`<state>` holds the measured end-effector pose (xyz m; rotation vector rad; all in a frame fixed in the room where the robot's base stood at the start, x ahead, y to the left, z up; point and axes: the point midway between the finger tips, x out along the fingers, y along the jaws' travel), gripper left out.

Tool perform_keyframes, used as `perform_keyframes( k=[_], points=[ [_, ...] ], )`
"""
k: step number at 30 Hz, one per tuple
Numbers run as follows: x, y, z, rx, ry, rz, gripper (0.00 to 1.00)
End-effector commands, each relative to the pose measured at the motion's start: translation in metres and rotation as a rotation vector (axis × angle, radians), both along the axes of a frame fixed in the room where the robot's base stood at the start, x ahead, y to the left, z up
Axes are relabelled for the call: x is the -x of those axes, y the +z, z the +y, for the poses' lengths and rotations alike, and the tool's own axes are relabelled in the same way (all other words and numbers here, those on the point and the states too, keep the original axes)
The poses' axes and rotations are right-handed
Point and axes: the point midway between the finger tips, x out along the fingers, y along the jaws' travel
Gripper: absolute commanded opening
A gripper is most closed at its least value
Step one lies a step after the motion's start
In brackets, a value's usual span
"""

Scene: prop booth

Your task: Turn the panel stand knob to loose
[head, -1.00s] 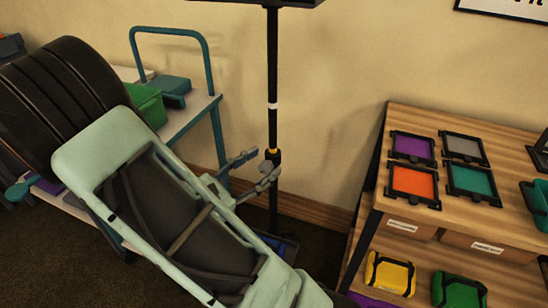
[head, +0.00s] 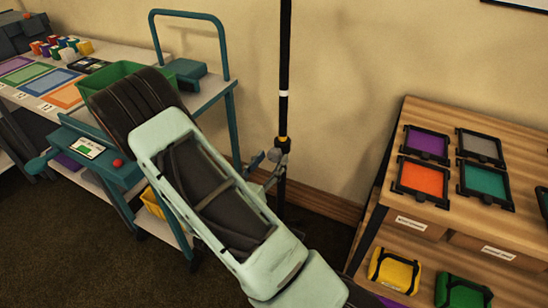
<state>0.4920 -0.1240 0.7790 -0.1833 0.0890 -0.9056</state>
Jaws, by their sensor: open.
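The panel stand is a thin black pole (head: 285,60) standing in front of the wall, with a white band and a yellow ring on it. A small grey knob (head: 281,146) and a dark collar sit just below the yellow ring. My gripper (head: 267,165) is open at the pole's left side, at about knob height. One blue-grey finger shows left of the pole; the other is hard to separate from the knob. I cannot tell whether a finger touches the knob.
A wooden shelf (head: 420,215) with framed coloured panels and yellow and green bags stands close on the right. A teal-framed cart (head: 228,105) with a green bin (head: 118,78) is on the left. A white table with coloured mats lies farther left. The wall is close behind the pole.

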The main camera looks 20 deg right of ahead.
Motion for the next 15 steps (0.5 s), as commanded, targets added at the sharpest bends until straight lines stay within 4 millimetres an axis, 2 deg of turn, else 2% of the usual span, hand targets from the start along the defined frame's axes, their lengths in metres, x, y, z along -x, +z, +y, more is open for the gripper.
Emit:
perform_keyframes(
  k=[6, 15],
  points=[
    [-0.013, 0.000, -0.016, 0.000, -0.001, -0.001, 0.47],
    [-0.014, 0.000, -0.017, -0.001, 0.001, -0.001, 0.47]
  ],
)
